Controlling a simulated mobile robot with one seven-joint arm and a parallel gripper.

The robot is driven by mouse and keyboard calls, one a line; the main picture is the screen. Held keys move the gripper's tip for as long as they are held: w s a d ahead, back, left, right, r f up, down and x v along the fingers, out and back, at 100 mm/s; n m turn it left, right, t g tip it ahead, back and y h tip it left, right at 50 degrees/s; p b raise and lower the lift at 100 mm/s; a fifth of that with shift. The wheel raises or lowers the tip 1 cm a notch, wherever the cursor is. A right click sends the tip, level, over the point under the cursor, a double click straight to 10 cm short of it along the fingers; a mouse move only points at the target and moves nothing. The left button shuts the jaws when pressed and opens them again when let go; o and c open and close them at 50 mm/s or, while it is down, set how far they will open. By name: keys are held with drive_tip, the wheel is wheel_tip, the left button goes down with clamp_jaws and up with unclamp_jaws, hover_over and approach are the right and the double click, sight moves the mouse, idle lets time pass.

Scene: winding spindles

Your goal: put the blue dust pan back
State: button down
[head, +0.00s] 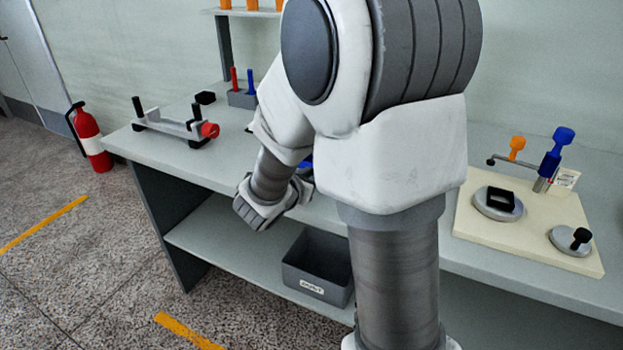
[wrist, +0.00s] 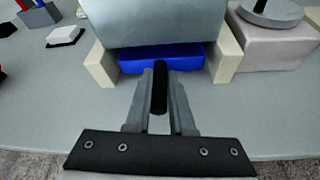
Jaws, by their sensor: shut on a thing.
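The blue dust pan (wrist: 160,57) is in the wrist view, under a grey box-like body (wrist: 155,22) and between two cream blocks, left (wrist: 101,65) and right (wrist: 226,62). Its back part is hidden beneath the body. My gripper (wrist: 160,74) is shut on the pan's black handle (wrist: 159,92), which points back toward the wrist. How far in the pan sits and whether it touches the blocks cannot be told. In the head view my arm hides most of this spot; only a small blue patch (head: 306,162) shows beside it.
A grey pedestal with a round disc (wrist: 270,12) stands close on the right in the wrist view. A fixture with a red knob (head: 208,130) is on the bench (head: 120,143) at left. A cream board (head: 470,222) lies right. A grey bin (head: 318,284) is on the shelf below.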

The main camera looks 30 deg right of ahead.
drive_tip(key=shift+w+d+f+b, duration=0.3)
drive_tip(key=shift+w+d+f, duration=0.15)
drive_tip(key=shift+f, duration=0.1)
drive_tip(key=shift+s+f, duration=0.1)
drive_tip(key=shift+f, duration=0.1)
drive_tip(key=shift+f, duration=0.2)
drive_tip(key=c, duration=0.8)
unclamp_jaws()
